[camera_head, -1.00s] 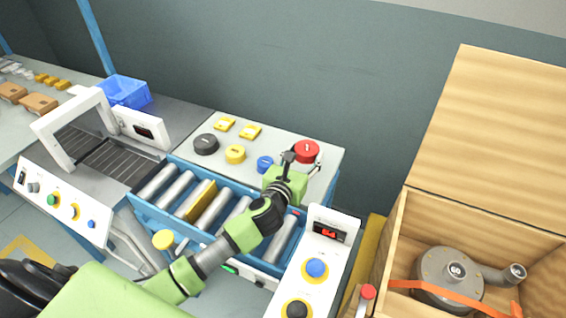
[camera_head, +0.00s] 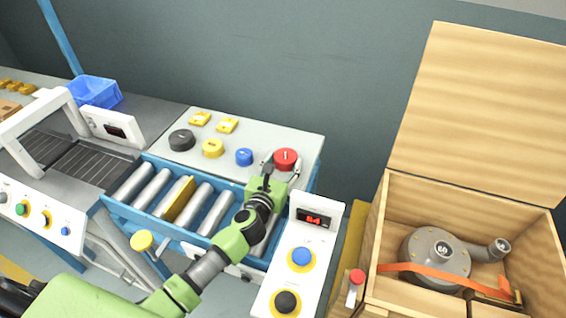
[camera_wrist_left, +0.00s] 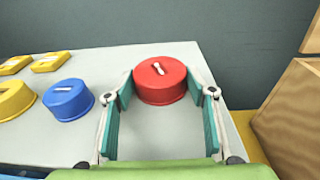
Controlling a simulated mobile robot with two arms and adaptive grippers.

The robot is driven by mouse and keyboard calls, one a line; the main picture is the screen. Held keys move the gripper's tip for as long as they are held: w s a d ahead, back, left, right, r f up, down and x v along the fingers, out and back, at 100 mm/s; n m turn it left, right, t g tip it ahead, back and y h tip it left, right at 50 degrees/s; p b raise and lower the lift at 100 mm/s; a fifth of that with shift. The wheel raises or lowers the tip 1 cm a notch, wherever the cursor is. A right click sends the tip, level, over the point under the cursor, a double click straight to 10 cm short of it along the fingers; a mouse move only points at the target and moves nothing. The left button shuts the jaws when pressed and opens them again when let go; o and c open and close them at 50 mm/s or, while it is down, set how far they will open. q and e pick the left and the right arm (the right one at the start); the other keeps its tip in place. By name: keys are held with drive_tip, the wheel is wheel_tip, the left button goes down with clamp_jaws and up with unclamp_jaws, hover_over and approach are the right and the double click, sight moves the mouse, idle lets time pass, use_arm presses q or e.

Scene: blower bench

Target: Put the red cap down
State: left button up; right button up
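The red cap (camera_head: 285,158) is a round disc with a pale raised bar on top. It is upright at the right end of the grey bench top (camera_head: 225,170), low over or on it; I cannot tell whether its underside touches. My left gripper (camera_head: 281,163) reaches it from the front. In the left wrist view, the two fingertips (camera_wrist_left: 160,88) sit against opposite sides of the red cap (camera_wrist_left: 158,82), and the gap behind it is empty. My right gripper is not in view.
A blue cap (camera_head: 244,157), a yellow cap (camera_head: 212,148) and a dark cap (camera_head: 181,140) stand to the left. A roller conveyor (camera_head: 180,198) runs in front. A control box (camera_head: 300,255) and an open wooden crate (camera_head: 378,240) with a grey blower (camera_head: 436,256) are to the right.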

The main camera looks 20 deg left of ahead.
use_arm(q)
drive_tip(key=o, duration=0.4)
